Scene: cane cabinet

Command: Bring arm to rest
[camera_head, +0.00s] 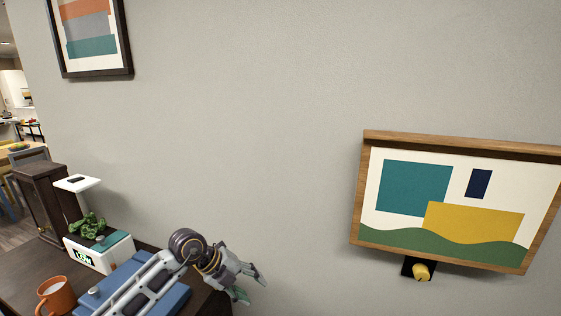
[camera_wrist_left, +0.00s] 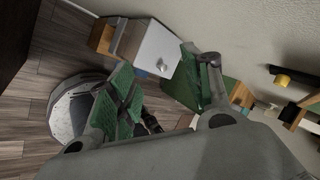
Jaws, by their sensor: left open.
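My left arm comes in from the bottom left in the head view. Its gripper (camera_head: 249,281) is open and empty, in front of the grey wall near the right end of the dark cabinet top (camera_head: 22,283). In the left wrist view the two green-padded fingers of my left gripper (camera_wrist_left: 162,92) stand apart with nothing between them. Beyond them are the floor and a white-fronted drawer unit (camera_wrist_left: 148,45) with a round knob. My right gripper is in neither view.
On the cabinet stand an orange mug (camera_head: 56,297), a white planter (camera_head: 98,254) with a green plant, and a blue case (camera_head: 172,300) partly behind my arm. A wood-framed picture (camera_head: 455,252) and a dark-framed picture (camera_head: 126,40) hang on the wall. A yellow knob (camera_head: 421,271) shows below the wooden frame.

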